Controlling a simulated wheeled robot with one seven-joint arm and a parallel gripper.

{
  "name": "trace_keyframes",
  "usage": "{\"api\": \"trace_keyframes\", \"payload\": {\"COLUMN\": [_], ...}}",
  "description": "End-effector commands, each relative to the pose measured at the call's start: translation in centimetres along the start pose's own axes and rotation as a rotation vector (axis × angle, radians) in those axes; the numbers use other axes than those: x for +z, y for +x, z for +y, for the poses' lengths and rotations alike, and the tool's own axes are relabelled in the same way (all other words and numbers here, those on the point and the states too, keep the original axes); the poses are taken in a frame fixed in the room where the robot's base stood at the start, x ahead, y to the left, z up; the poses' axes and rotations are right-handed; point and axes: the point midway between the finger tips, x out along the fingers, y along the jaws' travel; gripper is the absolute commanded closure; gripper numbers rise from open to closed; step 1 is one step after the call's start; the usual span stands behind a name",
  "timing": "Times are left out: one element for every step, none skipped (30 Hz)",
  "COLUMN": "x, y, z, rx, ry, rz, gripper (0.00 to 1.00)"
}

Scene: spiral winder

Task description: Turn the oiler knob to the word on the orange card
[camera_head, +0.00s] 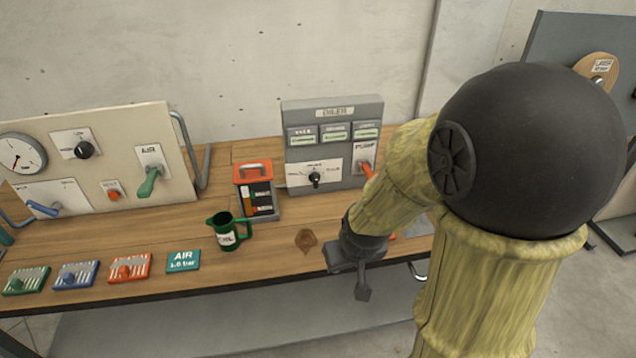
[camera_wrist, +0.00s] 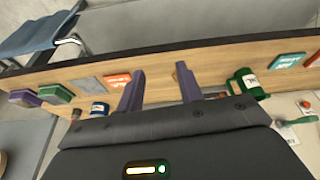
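The grey oiler panel (camera_head: 330,110) stands at the back of the bench, with a sign reading OILER. Its black knob (camera_head: 315,179) sits on a white plate low on the left; the words round it are too small to read. The orange card (camera_wrist: 117,81) lies on the bench in the wrist view, its word unreadable; my arm mostly hides it in the head view. My gripper (camera_head: 354,277) hangs near the bench's front edge, in front of the panel and apart from the knob. In the wrist view its two fingers (camera_wrist: 160,88) are spread with nothing between them.
A red-handled PUMP lever (camera_head: 368,171) is beside the knob. A red-topped container (camera_head: 255,190) and a green OIL jug (camera_head: 228,234) stand left of it. A teal AIR card (camera_head: 183,261) and an air panel (camera_head: 100,150) are farther left. Bench before the knob is mostly clear.

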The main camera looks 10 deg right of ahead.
Motion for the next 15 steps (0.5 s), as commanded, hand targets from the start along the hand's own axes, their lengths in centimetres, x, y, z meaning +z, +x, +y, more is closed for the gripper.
{"api": "trace_keyframes", "payload": {"x": [-0.8,-1.4,-2.3,-3.0,-3.6,-4.5,-5.1,-5.7,-6.4,-7.0,-7.5,-8.2,-8.7,-9.2,-9.8], "y": [1.7,2.6,3.8,4.7,5.5,6.6,7.4,8.2,9.2,9.8,10.5,11.3,11.9,12.4,13.0], "z": [0.0,-0.1,-0.2,-0.3,-0.4,-0.6,-0.8,-1.0,-1.3,-1.5,-1.7,-2.0,-2.2,-2.3,-2.6], "rx": [-0.005,-0.009,-0.015,-0.021,-0.027,-0.037,-0.044,-0.052,-0.063,-0.072,-0.079,-0.089,-0.097,-0.103,-0.111], "ry": [-0.029,-0.051,-0.08,-0.103,-0.123,-0.147,-0.165,-0.181,-0.201,-0.213,-0.223,-0.234,-0.24,-0.245,-0.249], "rz": [0.028,0.052,0.089,0.117,0.147,0.188,0.219,0.251,0.294,0.328,0.362,0.409,0.445,0.483,0.532], "gripper": [0.64,0.64,0.64,0.64,0.64,0.64,0.64,0.64,0.64,0.64,0.64,0.64,0.64,0.64,0.64]}}
